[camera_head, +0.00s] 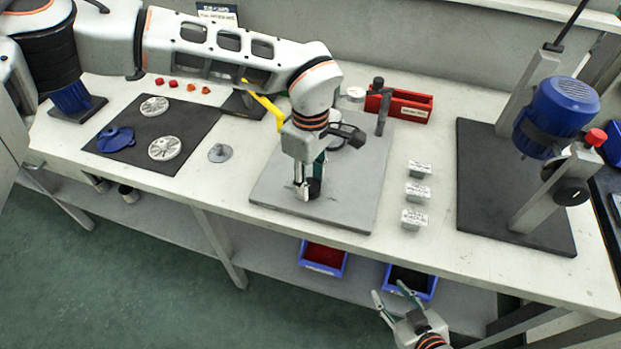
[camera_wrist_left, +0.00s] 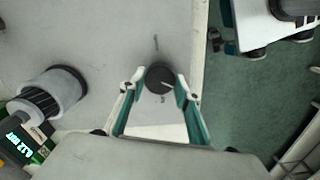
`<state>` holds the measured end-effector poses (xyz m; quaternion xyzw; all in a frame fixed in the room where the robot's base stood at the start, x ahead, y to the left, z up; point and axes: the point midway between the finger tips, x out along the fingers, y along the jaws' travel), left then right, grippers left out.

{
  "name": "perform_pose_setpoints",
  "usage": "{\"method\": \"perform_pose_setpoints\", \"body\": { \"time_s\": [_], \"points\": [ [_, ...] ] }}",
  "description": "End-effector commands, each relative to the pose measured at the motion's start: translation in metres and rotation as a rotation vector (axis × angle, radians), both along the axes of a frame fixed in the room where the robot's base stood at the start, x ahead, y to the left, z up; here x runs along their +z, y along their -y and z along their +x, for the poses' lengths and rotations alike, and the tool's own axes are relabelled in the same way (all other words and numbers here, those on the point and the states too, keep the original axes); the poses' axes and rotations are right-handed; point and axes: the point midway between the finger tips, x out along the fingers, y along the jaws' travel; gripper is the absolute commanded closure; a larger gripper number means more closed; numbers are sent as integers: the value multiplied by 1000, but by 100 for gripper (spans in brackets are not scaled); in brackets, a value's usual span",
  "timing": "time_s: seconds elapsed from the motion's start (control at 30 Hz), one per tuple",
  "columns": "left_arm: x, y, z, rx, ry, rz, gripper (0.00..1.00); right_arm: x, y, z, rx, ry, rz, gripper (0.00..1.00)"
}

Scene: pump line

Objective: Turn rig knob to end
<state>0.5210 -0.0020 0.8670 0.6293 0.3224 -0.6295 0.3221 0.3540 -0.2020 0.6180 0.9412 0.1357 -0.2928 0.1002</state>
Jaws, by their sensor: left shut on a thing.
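The rig knob (camera_wrist_left: 160,77) is a round black knob with a white pointer line, on a grey plate (camera_wrist_left: 95,40). In the wrist view the pointer runs toward the right, and small dark marks show on the plate above and below the knob. My left gripper (camera_wrist_left: 160,88) is shut on the knob, one finger on each side. In the head view the left gripper (camera_head: 307,188) points down at the grey plate (camera_head: 345,208), with the dark knob (camera_head: 315,188) partly hidden beside its fingers. My right gripper (camera_head: 399,301) is open and empty, in front of the bench.
Three small labelled grey blocks (camera_head: 415,192) stand right of the plate. A red bin (camera_head: 410,106) and a dark post (camera_head: 384,112) stand behind. A blue motor stand (camera_head: 556,117) is at the right. A dark mat (camera_head: 190,128) with discs lies left.

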Motion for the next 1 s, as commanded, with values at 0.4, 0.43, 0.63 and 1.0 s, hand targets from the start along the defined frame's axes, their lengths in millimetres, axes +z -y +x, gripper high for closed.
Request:
{"method": "perform_pose_setpoints", "body": {
  "time_s": [0.4,0.43,0.63,1.0],
  "points": [
    [1,0,0,-395,0,1,89,1,0,-2,-1,-5,2,60],
    [1,0,0,-424,1,1,89,0,-1,-2,-1,-5,2,60],
    [1,0,1,-612,2,1,89,2,-1,-2,0,-4,2,60],
    [1,0,0,-894,1,0,89,5,-1,0,0,-1,3,60]
  ]
}}
